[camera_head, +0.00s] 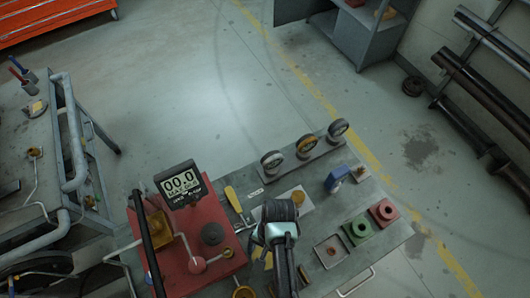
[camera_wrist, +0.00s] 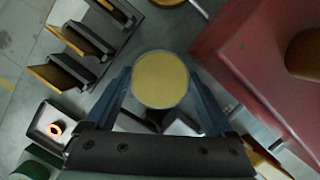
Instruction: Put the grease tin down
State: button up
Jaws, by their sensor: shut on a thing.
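The grease tin (camera_wrist: 160,80) is a round tin with a yellow face, seen in the wrist view. It sits between the two blue fingers of my gripper (camera_wrist: 160,88), which is shut on it. In the head view my gripper (camera_head: 280,232) is over the middle of the grey bench (camera_head: 318,284), right of the red base. My arm hides the tin there. I cannot tell whether the tin touches the bench.
The red base (camera_head: 180,262) with a display (camera_head: 182,184) stands left. A row of upright round gauges (camera_head: 305,146) lines the back. A yellow-handled tool (camera_head: 233,198) lies near the red base.

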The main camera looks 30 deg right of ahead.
jog(key=shift+f, duration=0.15)
jog(key=o, duration=1.3)
jog(key=v, duration=1.2)
jog(key=shift+r, duration=0.25)
